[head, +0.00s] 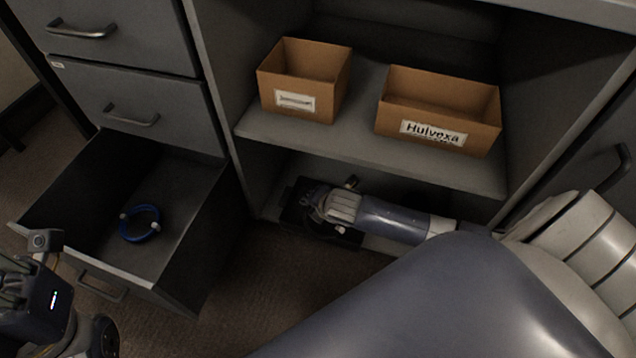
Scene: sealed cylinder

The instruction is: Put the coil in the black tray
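The coil (140,224) is a blue ring with small white ties, lying on the floor of the open drawer. The black tray (291,222) is on the low shelf under the two cardboard boxes, partly hidden by my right arm. My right gripper (318,204) is at this tray, over or inside it; its dark fingers blend with the tray, so whether it is open or shut cannot be told. My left gripper (18,280) is at the lower left edge, outside the drawer's front and apart from the coil. Its fingers are partly cut off by the frame.
The grey drawer (190,262) is pulled out from the cabinet at left, its walls standing around the coil. A cardboard box (332,95) and another labelled "Hulvexa" (480,128) stand on the upper shelf (425,160). Carpet (240,310) lies free between drawer and shelf unit.

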